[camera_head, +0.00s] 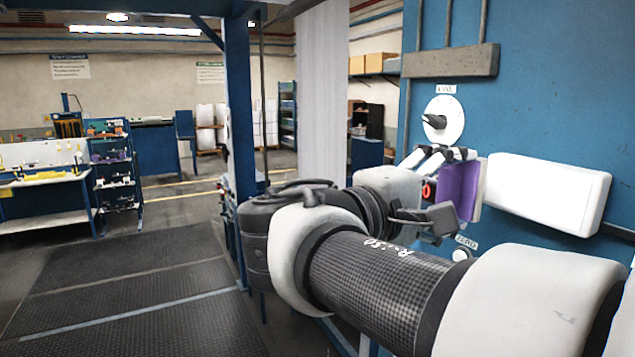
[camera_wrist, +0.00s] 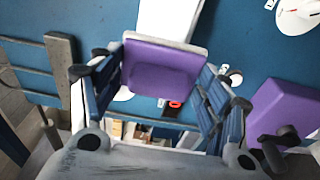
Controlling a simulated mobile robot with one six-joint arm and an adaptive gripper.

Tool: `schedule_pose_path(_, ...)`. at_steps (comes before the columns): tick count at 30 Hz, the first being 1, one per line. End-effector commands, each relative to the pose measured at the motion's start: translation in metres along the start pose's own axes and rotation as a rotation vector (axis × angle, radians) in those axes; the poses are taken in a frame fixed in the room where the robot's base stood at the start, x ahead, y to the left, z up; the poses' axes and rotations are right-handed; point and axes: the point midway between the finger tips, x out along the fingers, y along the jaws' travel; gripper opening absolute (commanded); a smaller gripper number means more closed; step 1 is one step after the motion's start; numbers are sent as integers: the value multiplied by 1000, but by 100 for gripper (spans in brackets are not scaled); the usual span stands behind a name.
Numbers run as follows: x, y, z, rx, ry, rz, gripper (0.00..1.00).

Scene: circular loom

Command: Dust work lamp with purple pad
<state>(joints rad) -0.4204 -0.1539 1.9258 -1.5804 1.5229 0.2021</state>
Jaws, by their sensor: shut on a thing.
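My gripper (camera_wrist: 160,75) is shut on a purple pad (camera_wrist: 165,62) with a pale backing, held between its two blue-and-grey fingers in the wrist view. In the head view the gripper (camera_head: 440,158) is beside the blue machine panel, partly hidden by my own wrist. A purple surface (camera_head: 458,190) shows just past the fingers there. A white, rounded, box-like fixture on the panel, which looks like the work lamp (camera_head: 548,194), is right of the gripper. Its white body (camera_wrist: 170,18) shows beyond the pad in the wrist view. I cannot tell whether the pad touches it.
A second purple block (camera_wrist: 285,115) is close at the right of the wrist view. A white dial (camera_head: 443,120) with a black knob is on the panel (camera_head: 560,100) above the gripper. A grey bar (camera_head: 450,62) is higher up. Dark floor mats (camera_head: 130,290) lie clear at left.

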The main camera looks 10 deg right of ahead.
Motion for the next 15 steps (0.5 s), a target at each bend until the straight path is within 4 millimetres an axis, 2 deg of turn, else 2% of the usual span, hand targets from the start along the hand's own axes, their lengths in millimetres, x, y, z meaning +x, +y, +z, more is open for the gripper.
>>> schedule_pose_path(4,-7,0,-1,0,1,0,51)
schedule_pose_path(15,-10,0,-2,0,1,0,51)
